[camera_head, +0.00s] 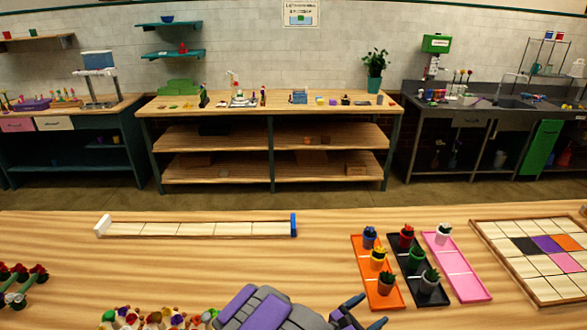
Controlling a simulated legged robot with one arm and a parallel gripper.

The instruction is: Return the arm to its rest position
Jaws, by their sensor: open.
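My arm shows at the bottom centre of the head view as a grey and purple body low over the front table (330,230). My gripper (360,313) is at its right end, with dark fingers that look spread apart and nothing seen between them. The lower part of the arm is cut off by the picture's edge. The gripper is just left of and below the orange tray (372,293).
Small potted plants stand on the orange tray and a black tray (436,297); a pink tray (470,284) holds one pot. A tile grid (543,287) is at right, a slotted strip (195,229) at left. Flowers (150,319) lie left of my arm.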

